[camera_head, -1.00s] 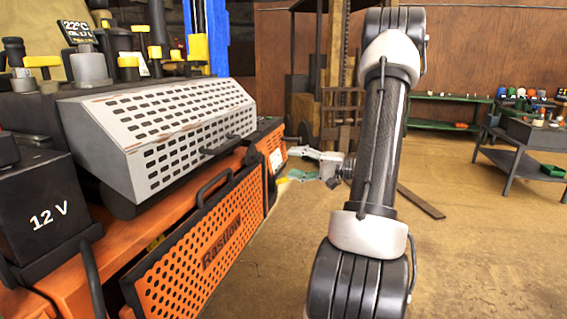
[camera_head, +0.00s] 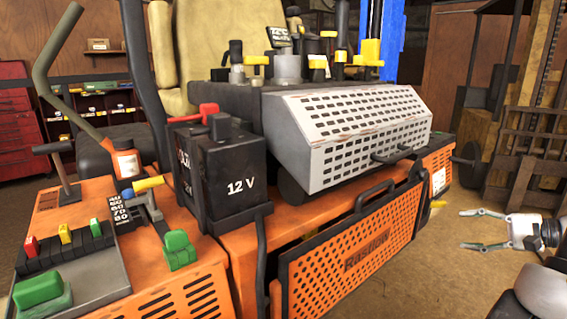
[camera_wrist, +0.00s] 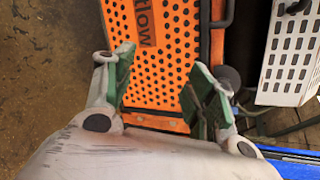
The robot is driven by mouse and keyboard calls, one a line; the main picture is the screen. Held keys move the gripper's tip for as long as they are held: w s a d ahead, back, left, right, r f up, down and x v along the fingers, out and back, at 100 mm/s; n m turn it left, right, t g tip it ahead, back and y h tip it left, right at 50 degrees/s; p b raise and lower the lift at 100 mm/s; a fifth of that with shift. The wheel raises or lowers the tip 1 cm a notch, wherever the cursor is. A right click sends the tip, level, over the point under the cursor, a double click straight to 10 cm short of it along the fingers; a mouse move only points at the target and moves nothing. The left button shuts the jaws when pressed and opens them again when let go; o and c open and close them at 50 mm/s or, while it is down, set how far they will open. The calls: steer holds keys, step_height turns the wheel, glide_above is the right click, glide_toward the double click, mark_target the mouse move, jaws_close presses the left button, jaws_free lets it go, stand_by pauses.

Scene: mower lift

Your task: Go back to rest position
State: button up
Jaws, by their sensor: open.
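My gripper (camera_head: 464,229) is at the right of the head view, over the floor just right of the orange mower's front panel (camera_head: 345,248). Its two fingers are spread and nothing is between them. In the wrist view my gripper (camera_wrist: 160,72) shows green pads apart, with the perforated orange panel (camera_wrist: 150,45) behind them. I cannot tell the exact distance to the panel. Most of my arm is out of the head view; only a part shows at the lower right corner.
The mower carries a black 12 V battery (camera_head: 222,180), a grey perforated cover (camera_head: 350,135), levers and a tan seat (camera_head: 200,55). A red tool cabinet (camera_head: 20,130) stands at the far left. A forklift-like machine (camera_head: 530,110) stands behind right. Brown floor lies open at right.

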steer(key=s+a+r+n+g+h, duration=0.1)
steer(key=s+a+n+g+h, duration=0.1)
steer(key=s+g+h, duration=0.3)
steer(key=s+a+r+n+g, duration=0.1)
steer(key=s+a+n+g, duration=0.2)
steer(key=s, duration=0.5)
steer(key=a+r+n+t+h, duration=0.1)
steer(key=a+r+n+h, duration=0.2)
steer(key=r, duration=0.3)
steer(key=s+a+r+n+t+h, duration=0.1)
steer(key=a+r+n+t+h, duration=0.1)
steer(key=r+n, duration=0.3)
steer(key=shift+s+a+r+h, duration=0.3)
steer(key=shift+a+r+h, duration=0.1)
steer(key=shift+a, duration=0.25)
